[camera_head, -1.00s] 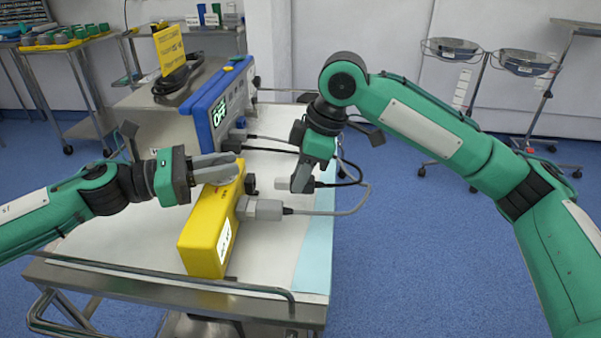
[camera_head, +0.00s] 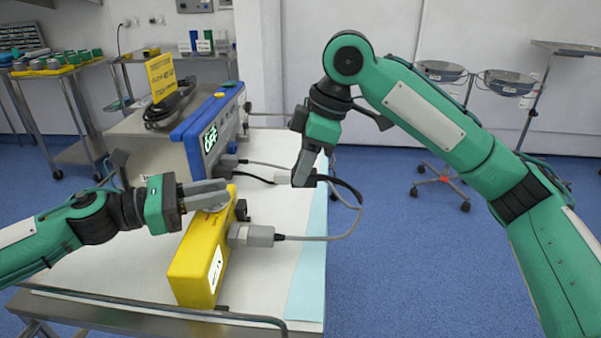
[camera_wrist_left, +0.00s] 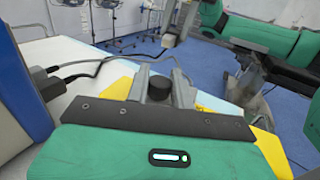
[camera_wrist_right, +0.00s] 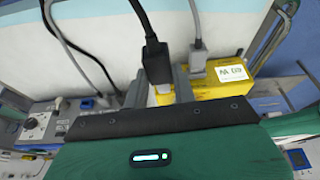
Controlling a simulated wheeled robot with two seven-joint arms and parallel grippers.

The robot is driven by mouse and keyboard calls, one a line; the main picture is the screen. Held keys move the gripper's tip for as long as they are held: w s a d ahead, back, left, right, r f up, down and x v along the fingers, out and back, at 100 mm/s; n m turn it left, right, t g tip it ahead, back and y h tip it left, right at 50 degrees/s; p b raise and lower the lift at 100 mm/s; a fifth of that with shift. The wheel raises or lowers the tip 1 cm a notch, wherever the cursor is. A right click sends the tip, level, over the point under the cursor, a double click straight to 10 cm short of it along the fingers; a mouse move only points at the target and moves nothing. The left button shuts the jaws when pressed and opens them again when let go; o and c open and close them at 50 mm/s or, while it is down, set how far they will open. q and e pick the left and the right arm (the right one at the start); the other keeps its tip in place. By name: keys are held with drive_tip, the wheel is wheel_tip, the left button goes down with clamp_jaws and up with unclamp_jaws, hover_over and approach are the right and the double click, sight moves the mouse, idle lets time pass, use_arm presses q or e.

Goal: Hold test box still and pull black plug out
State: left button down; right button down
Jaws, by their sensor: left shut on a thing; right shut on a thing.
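The yellow test box (camera_head: 195,265) stands on the white-covered table. My left gripper (camera_head: 218,194) is shut on its upper part. In the left wrist view a round black knob (camera_wrist_left: 158,88) shows between the left fingers. My right gripper (camera_head: 303,172) is shut on the black plug (camera_head: 322,178), which is in the air to the right of the box and apart from it. A grey plug (camera_head: 258,236) is in the box's right side.
A blue device (camera_head: 207,125) with a lit display stands behind the box, with cables at its right side. The grey cable (camera_head: 335,236) loops right of the box. A yellow sign (camera_head: 161,77) and black coiled cable stand at the back left.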

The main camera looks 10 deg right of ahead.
use_arm(q)
drive_tip(key=c, duration=1.1)
unclamp_jaws()
